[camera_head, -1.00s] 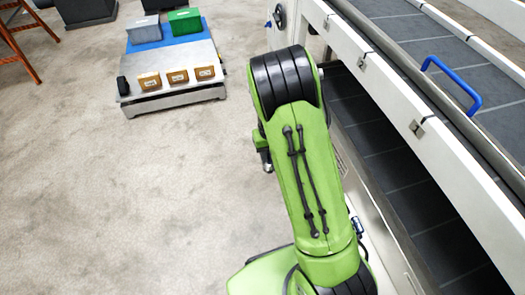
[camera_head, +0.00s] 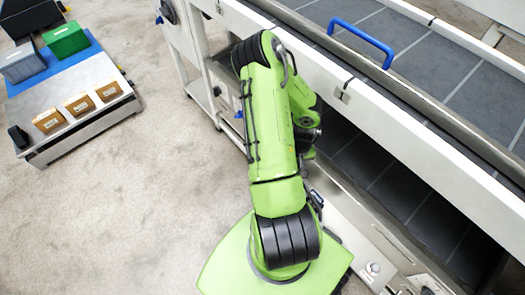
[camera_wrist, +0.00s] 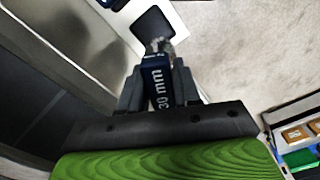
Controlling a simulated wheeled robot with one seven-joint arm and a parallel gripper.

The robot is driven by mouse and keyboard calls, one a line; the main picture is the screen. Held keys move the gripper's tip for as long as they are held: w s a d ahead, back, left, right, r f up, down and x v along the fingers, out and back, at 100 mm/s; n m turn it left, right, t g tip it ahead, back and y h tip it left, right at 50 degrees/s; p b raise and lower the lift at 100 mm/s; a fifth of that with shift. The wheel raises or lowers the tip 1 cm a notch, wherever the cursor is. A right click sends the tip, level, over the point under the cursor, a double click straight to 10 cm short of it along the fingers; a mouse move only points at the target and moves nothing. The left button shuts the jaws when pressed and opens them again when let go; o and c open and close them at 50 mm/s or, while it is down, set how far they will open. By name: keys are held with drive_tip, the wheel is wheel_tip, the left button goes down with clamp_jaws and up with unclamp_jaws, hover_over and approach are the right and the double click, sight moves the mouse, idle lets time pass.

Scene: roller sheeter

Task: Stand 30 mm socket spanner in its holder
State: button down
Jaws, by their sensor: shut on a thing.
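The 30 mm socket spanner (camera_wrist: 159,92) shows in the wrist view as a dark blue piece with "30 mm" in white letters. A grey metal part of it (camera_wrist: 160,46) extends beyond the fingers. My gripper (camera_wrist: 157,78) is shut on the blue piece, with a finger on each side. Beyond the metal part is a dark rounded square (camera_wrist: 153,24) on a white surface; I cannot tell whether it is the holder or whether they touch. In the head view my arm reaches to the machine's side, and the gripper and spanner are hidden. I cannot identify the holder there.
The roller sheeter (camera_head: 375,110) fills the right, with a blue handle (camera_head: 362,42) and a dark lower belt (camera_head: 400,185). A low cart (camera_head: 85,125) with several brown boxes and grey and green bins stands at the left. The floor between is clear.

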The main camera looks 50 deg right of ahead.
drive_tip(key=shift+s+d+f, duration=0.15)
drive_tip(key=shift+s+f, duration=0.15)
drive_tip(key=shift+s, duration=0.5)
drive_tip(key=f+b, duration=0.2)
drive_tip(key=f, duration=0.1)
drive_tip(key=f+b, duration=0.1)
drive_tip(key=b, duration=0.1)
drive_tip(key=shift+w+f, duration=0.25)
drive_tip(key=shift+f, duration=0.05)
drive_tip(key=shift+s+f, duration=0.1)
drive_tip(key=shift+s, duration=0.2)
drive_tip(key=shift+w, duration=0.1)
drive_tip(key=shift+f+b, duration=0.1)
drive_tip(key=shift+b, duration=0.25)
drive_tip(key=shift+f+b, duration=0.3)
drive_tip(key=shift+f, duration=0.2)
drive_tip(key=shift+f, duration=0.4)
